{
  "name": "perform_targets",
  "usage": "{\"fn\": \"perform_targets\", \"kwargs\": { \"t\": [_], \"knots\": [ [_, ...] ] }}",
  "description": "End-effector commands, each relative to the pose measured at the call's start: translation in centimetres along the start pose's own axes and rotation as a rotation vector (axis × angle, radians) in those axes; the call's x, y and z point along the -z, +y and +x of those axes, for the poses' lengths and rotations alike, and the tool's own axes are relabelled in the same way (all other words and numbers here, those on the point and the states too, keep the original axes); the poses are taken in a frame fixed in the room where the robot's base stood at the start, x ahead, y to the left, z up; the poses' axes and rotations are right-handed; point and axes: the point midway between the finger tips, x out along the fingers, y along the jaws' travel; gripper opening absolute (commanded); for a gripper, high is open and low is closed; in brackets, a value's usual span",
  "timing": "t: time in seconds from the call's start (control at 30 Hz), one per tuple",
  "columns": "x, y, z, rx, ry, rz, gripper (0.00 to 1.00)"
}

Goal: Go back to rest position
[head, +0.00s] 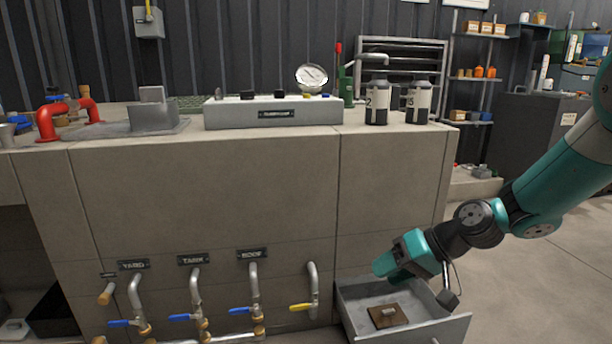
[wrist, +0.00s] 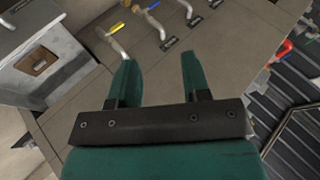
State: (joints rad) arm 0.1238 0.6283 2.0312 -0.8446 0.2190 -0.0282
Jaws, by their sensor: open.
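My gripper (wrist: 158,75) shows in the wrist view with its two green fingers apart and nothing between them. In the head view my teal arm reaches in from the right, and my gripper (head: 385,268) is above the left part of an open grey drawer (head: 440,330). The fingertips point left, toward the cabinet front, and are hard to make out there. A brown square piece (head: 388,316) with a small light knob lies in the drawer, apart from my gripper. The drawer also shows in the wrist view (wrist: 50,85) at the left.
A grey counter (head: 210,190) stands in front of me. Pipes with blue valve handles (head: 240,310) and a yellow one (head: 300,307) run along its lower front. A gauge (head: 311,77) and two dark canisters (head: 377,102) stand on top. The floor (head: 540,290) at the right is clear.

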Motion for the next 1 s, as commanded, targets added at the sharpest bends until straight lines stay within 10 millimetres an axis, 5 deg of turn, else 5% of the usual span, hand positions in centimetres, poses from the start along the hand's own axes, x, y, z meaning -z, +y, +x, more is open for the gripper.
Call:
{"fn": "perform_targets", "kwargs": {
  "t": [0.1, 0.3, 0.7, 1.0],
  "knots": [
    [-3.3, -6.3, -2.5, -0.064, -0.102, -0.108, 0.44],
    [-10.6, -12.7, -6.5, -0.175, -0.243, -0.236, 0.44],
    [-21.7, -16.0, -12.1, -0.318, -0.375, -0.365, 0.44],
    [-18.5, -21.3, -17.5, -0.316, -0.376, -0.357, 0.44]
  ]
}}
